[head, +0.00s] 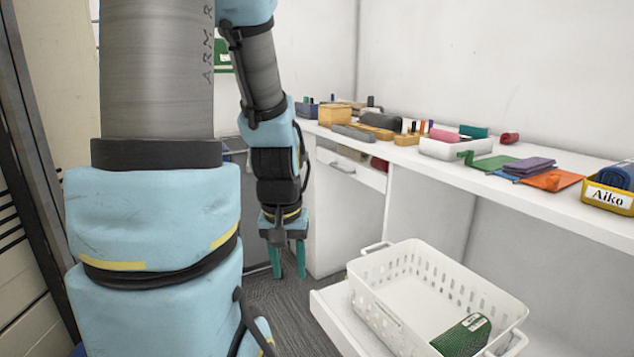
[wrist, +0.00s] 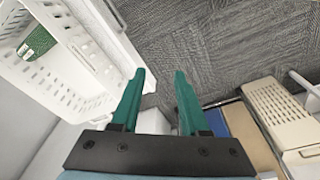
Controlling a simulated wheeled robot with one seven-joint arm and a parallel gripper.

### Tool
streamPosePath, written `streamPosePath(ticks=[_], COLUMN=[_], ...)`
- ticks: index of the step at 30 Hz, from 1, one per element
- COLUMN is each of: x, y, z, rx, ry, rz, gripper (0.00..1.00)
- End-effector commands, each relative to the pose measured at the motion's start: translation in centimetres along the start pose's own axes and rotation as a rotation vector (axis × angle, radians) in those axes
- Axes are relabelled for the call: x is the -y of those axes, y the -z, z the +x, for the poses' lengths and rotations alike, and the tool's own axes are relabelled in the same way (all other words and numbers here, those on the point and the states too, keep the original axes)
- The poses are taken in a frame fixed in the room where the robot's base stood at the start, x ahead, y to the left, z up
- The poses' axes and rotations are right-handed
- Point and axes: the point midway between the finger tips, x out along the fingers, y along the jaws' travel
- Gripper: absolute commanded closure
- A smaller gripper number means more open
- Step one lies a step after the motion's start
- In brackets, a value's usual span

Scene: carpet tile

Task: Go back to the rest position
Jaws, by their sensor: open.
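My gripper (head: 289,262) hangs with its green fingers pointing down in the head view, left of the white basket. In the wrist view the two fingers of my gripper (wrist: 163,100) are spread apart with nothing between them. Grey carpet and a pale surface show beyond them. My arm fills the left part of the head view and hides what is behind it.
A white perforated basket (head: 366,300) sits on a low white shelf (head: 335,309), with a green packet (head: 463,335) inside. A white counter (head: 545,206) holds cloths, boxes and a yellow bin (head: 609,194) labelled Aiko. Carpet (wrist: 225,45) is clear beside the basket.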

Motion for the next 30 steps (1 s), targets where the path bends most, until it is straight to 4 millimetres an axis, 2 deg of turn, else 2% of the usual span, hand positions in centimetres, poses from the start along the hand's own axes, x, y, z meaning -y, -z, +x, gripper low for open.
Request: streamPosePath(ticks=[3,4,18,23,30], x=[1.5,1.3,1.0,0.9,0.9], y=[-0.7,-0.5,0.9,1.1,1.1], z=[-2.3,-3.4,-13.0,-14.4,-14.3], rx=[-0.005,-0.001,0.001,0.001,0.001], ry=[0.021,0.02,0.018,0.018,0.018], rz=[0.036,0.037,0.034,0.034,0.034], gripper=[0.55,0.55,0.55,0.55,0.55])
